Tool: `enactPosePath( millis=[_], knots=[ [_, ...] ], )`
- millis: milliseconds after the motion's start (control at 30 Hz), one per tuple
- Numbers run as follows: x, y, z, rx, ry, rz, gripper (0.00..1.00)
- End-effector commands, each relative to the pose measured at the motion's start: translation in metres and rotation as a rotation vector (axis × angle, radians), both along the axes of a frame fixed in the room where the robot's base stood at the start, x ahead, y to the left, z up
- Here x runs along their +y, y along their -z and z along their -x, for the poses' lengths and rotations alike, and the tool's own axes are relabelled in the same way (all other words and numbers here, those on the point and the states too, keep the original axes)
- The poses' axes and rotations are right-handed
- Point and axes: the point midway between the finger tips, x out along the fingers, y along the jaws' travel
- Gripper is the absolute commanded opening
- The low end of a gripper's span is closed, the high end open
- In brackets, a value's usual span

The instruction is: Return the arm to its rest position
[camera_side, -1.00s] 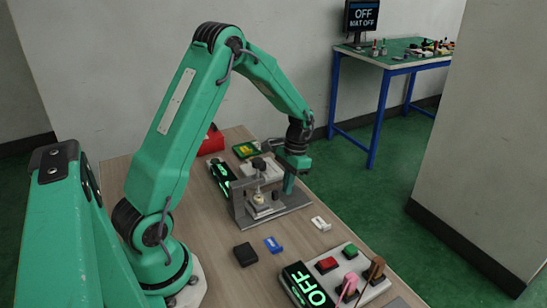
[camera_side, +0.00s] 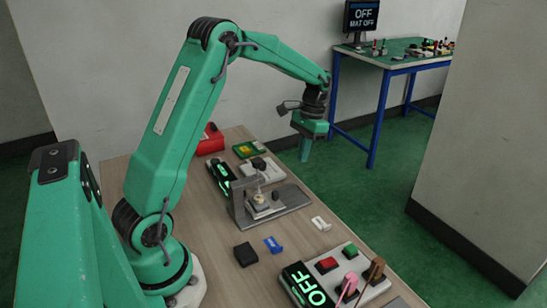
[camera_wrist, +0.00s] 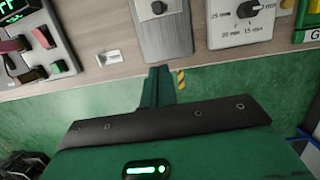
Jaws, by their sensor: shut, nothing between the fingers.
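My green arm reaches out over the wooden table (camera_side: 215,262) in the side view. My gripper (camera_side: 304,152) hangs at its end, pointing down, past the table's far right edge and above the green floor. It is shut and empty. In the wrist view the closed fingers (camera_wrist: 158,88) show at the centre, with the table edge beyond them. The grey lever fixture (camera_side: 268,208) stands on the table, apart from my gripper.
A control box (camera_side: 340,275) with buttons, levers and a lit OFF display sits at the front. A black block (camera_side: 245,254), a blue piece (camera_side: 273,244) and a white piece (camera_side: 320,223) lie nearby. A blue-legged bench (camera_side: 400,58) stands behind.

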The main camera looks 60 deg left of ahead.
Motion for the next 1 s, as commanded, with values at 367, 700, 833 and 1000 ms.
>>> enactPosePath(
  millis=[367,700,833,1000],
  knots=[
    [-0.004,-0.01,0.002,-0.017,0.001,-0.007,0.0],
    [-0.032,-0.054,0.025,-0.118,0.004,-0.042,0.0],
    [-0.045,-0.072,0.04,-0.169,0.005,-0.056,0.0],
    [-0.062,-0.093,0.06,-0.237,0.004,-0.07,0.0]
  ],
)
